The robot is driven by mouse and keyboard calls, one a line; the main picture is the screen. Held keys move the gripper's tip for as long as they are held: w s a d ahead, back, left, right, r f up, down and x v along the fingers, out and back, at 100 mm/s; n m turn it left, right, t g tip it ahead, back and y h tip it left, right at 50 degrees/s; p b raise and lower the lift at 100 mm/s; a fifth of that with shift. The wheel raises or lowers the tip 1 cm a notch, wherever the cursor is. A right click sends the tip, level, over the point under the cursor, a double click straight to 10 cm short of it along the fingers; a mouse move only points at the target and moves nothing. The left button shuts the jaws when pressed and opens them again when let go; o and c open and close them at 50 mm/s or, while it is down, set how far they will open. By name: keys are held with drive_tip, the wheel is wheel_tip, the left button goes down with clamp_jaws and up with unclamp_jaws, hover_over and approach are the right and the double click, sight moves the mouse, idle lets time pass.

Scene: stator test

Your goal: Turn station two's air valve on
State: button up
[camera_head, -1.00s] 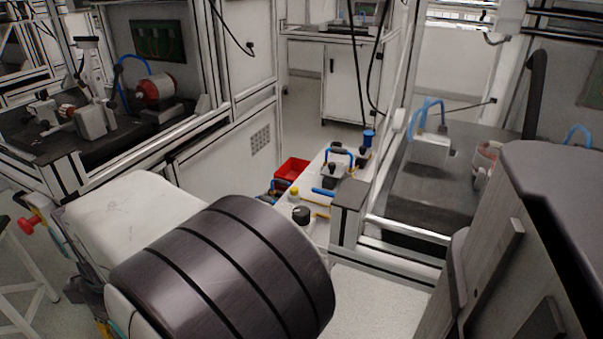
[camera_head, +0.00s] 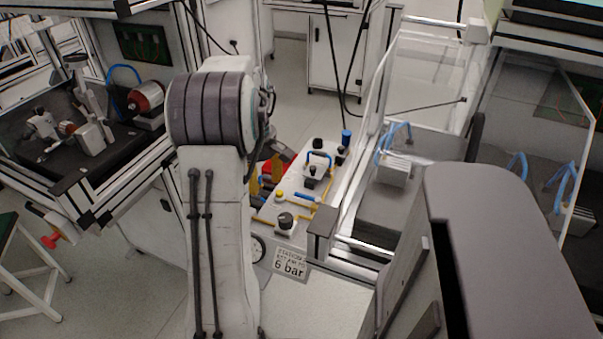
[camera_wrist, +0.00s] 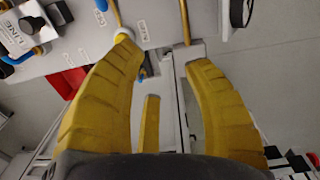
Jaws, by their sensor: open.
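The white air panel (camera_head: 306,178) carries a black knob (camera_head: 285,220), a yellow-topped fitting (camera_head: 280,195), yellow pipes and a blue bar (camera_head: 305,198). A sign (camera_head: 289,265) in front mentions a station and 6 bar. I cannot tell for sure which part is the air valve. In the wrist view, my gripper (camera_wrist: 163,58) is open with yellow fingers spread and nothing held. The yellow-topped fitting (camera_wrist: 122,36) shows at the left fingertip; touching cannot be told. A black knob (camera_wrist: 240,12) is at the top edge.
A gauge (camera_head: 258,248) sits by the sign. The left workbench (camera_head: 75,170) and the framed right station (camera_head: 365,250) flank the panel. Floor is open behind it.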

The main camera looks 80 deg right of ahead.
drive_tip(key=p, duration=0.2)
hover_over(306, 197)
drive_tip(key=w+d, duration=0.1)
drive_tip(key=w, duration=0.1)
drive_tip(key=shift+s+r, duration=0.15)
drive_tip(key=shift+r, duration=0.25)
drive_tip(key=shift+s+f, duration=0.25)
drive_tip(key=shift+s, duration=0.05)
drive_tip(key=shift+d+f+b, duration=0.1)
drive_tip(key=shift+f+b, duration=0.25)
drive_tip(key=shift+f, duration=3.1)
clamp_jaws()
